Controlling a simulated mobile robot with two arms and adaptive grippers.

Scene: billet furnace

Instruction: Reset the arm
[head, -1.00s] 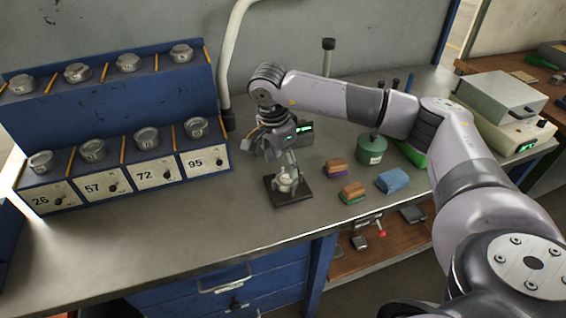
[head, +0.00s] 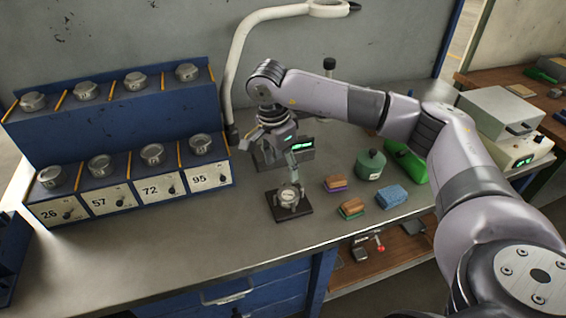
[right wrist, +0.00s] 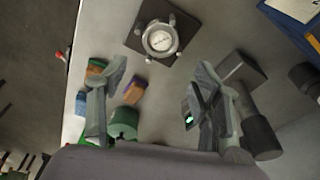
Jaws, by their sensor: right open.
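My right gripper (head: 270,157) is open and empty above the bench, just behind and above a small dark square stand (head: 302,211). A round metal piece with a pale dial-like face (head: 289,196) sits on that stand. In the right wrist view, the two fingers (right wrist: 160,80) are spread wide with nothing between them. The round piece (right wrist: 160,39) on its dark plate lies beyond the fingertips, apart from them. My right arm reaches in from the right, bent at the elbow. My left gripper is not in view.
A blue two-tier rack (head: 108,127) with several round metal pieces and numbered plates stands at left. Brown-topped blocks (head: 351,208), a blue block (head: 391,196) and a green canister (head: 370,164) are right of the stand. A pale lamp arm (head: 240,50) rises behind. The front left bench is clear.

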